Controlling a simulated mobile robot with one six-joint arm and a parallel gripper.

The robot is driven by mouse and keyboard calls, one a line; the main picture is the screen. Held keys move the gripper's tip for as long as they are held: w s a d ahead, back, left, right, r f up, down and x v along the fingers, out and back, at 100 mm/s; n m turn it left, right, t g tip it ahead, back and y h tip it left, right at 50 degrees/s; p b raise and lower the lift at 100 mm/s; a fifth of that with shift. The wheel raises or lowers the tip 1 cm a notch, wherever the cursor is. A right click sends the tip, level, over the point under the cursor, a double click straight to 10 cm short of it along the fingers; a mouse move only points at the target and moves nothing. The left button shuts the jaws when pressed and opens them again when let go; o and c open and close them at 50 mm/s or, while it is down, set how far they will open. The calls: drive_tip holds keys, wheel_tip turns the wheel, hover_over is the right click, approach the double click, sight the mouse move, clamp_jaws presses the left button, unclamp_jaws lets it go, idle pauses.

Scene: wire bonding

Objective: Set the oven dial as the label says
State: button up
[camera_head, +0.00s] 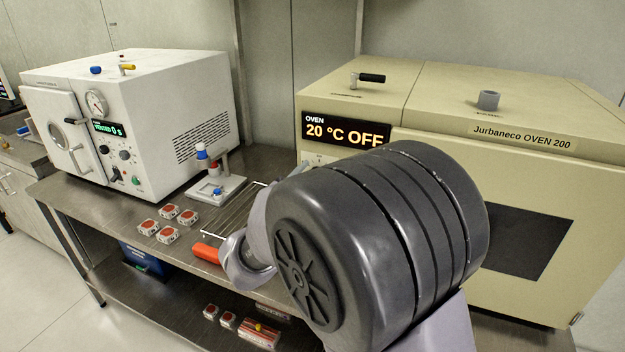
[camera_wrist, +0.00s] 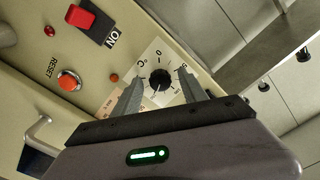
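The beige oven (camera_head: 540,165) stands at the right in the head view, and its display (camera_head: 345,130) reads "OVEN 20 °C OFF". In the wrist view, the black dial knob (camera_wrist: 160,79) sits on a white scale plate (camera_wrist: 158,57) with small marks too blurred to read. My gripper (camera_wrist: 160,75) is open, its two fingers apart, with the knob between the fingertips in the picture; I see no contact. A peach label (camera_wrist: 108,101) beside the dial is partly hidden by the left finger, and its text is unreadable. In the head view my arm hides the gripper and dial.
Near the dial are a red switch (camera_wrist: 80,17) by an "ON" label (camera_wrist: 112,38), and an orange RESET button (camera_wrist: 68,82). In the head view, a white vacuum oven (camera_head: 130,120), a small stand (camera_head: 215,188) and several red-topped parts (camera_head: 168,234) occupy the steel table (camera_head: 130,205).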

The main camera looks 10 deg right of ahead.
drive_tip(key=p+v, duration=0.3)
drive_tip(key=v, duration=1.4)
drive_tip(key=shift+s, duration=0.2)
drive_tip(key=shift+a, duration=0.1)
drive_tip(key=w+r+n+y, duration=0.1)
drive_tip(key=w+r+y, duration=0.2)
drive_tip(key=w+y, duration=0.35)
drive_tip(key=s+d+f+n+g+y, duration=0.2)
drive_tip(key=s+d+n+g+y, duration=0.1)
drive_tip(key=s, duration=1)
drive_tip(key=s+d+f+n+g+y, duration=0.3)
drive_tip(key=s+n+g, duration=0.2)
drive_tip(key=s, duration=0.7)
drive_tip(key=shift+s+d+f+n+g, duration=0.15)
drive_tip(key=shift+s+d+n+g, duration=0.05)
drive_tip(key=shift+s+n+g, duration=0.2)
